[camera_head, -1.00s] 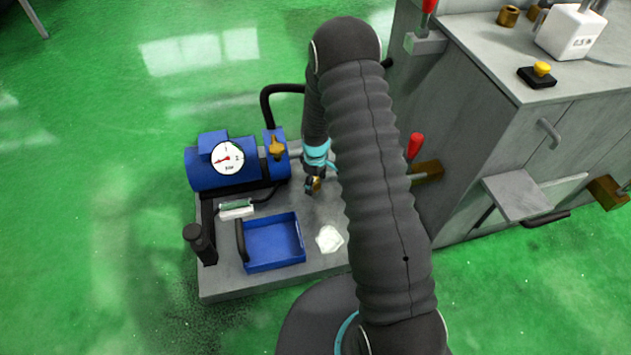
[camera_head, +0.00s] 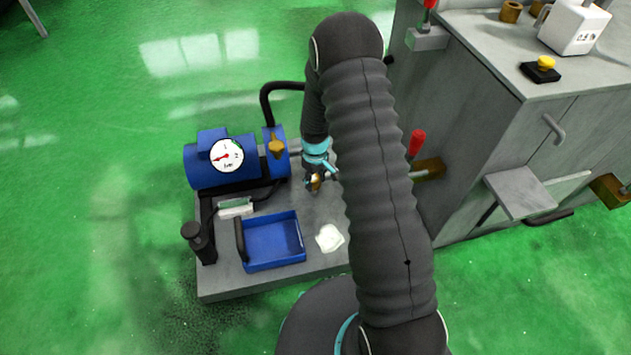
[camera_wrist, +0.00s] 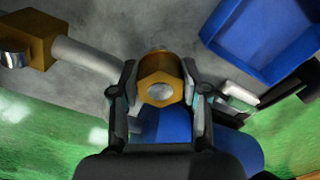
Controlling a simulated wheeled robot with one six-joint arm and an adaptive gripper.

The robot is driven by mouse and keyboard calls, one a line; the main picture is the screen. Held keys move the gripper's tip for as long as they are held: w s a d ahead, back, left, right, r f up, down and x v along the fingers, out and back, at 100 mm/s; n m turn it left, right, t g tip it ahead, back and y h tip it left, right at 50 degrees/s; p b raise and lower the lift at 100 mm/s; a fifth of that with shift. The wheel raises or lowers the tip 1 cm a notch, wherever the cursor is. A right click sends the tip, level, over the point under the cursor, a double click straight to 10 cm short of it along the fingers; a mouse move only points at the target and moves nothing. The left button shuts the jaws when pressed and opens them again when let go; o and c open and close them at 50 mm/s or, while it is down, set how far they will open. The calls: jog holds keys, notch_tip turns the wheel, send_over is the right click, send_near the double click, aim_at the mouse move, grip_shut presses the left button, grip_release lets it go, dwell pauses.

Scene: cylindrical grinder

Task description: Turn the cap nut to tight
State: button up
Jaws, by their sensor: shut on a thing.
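The brass cap nut (camera_wrist: 161,78) is a hexagonal piece with a pale round centre, in the middle of the wrist view. My gripper (camera_wrist: 162,92) has one finger on each side of it and is shut on it. In the head view my gripper (camera_head: 316,184) points down over the grey base plate (camera_head: 222,284), with a small bit of brass showing between its fingers. The nut's underside and thread are hidden, so I cannot tell how tight it sits.
A blue motor or pump with a round gauge (camera_head: 227,156) and a brass fitting (camera_head: 276,147) stands left of my gripper. A blue tray (camera_head: 272,242) and a white rag (camera_head: 329,238) lie nearer. The grey machine cabinet (camera_head: 465,150) with a red-handled lever (camera_head: 416,143) stands to the right.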

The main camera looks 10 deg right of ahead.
aim_at(313, 180)
jog(key=m, duration=0.2)
jog(key=m+b, duration=0.1)
jog(key=m, duration=0.1)
jog(key=m+b, duration=0.1)
jog(key=m, duration=0.1)
jog(key=shift+a, duration=0.25)
jog(key=m+b, duration=0.1)
jog(key=m, duration=0.4)
jog(key=shift+a+m+b, duration=0.2)
jog(key=shift+m+b, duration=0.15)
jog(key=shift+m, duration=0.05)
jog(key=o, duration=1.1)
jog(key=shift+o, duration=0.2)
notch_tip(313, 180, up, 12)
